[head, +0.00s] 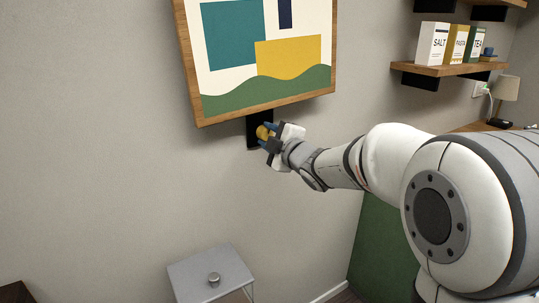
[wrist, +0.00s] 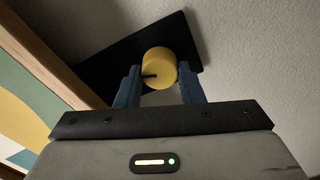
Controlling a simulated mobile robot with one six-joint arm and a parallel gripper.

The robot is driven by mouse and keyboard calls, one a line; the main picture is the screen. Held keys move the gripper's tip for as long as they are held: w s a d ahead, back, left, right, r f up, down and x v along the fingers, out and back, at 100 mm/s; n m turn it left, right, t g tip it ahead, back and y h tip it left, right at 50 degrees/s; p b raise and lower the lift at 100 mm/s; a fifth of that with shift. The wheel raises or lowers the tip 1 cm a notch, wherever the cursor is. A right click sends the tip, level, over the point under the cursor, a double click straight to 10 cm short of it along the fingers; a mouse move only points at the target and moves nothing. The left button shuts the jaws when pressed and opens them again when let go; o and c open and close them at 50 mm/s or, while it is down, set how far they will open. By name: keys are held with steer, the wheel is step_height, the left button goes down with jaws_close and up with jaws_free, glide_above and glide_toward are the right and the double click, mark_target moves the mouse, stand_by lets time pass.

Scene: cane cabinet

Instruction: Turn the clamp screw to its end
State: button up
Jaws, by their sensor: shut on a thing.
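The clamp screw shows as a yellow round knob (wrist: 158,63) with a dark mark on its face. It sits on a black plate (wrist: 110,58) on the wall, just below the framed picture. My gripper (wrist: 158,88) has its two blue fingers on either side of the knob, shut on it. In the head view the knob (head: 262,132) shows at the tip of my gripper (head: 268,136), in front of the black plate (head: 254,128). The far side of the knob is hidden.
The wood-framed picture (head: 264,60) hangs directly above my gripper. A wooden shelf (head: 450,68) with boxes is at the upper right, and a lamp (head: 506,88) stands below it. The wall to the left is clear.

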steer(key=n+b, duration=0.4)
steer(key=shift+f+b, duration=0.1)
steer(key=shift+b, duration=0.25)
stand_by(0.4)
steer(key=o, duration=1)
steer(key=shift+p+v, duration=0.3)
steer(key=shift+v, duration=3.6)
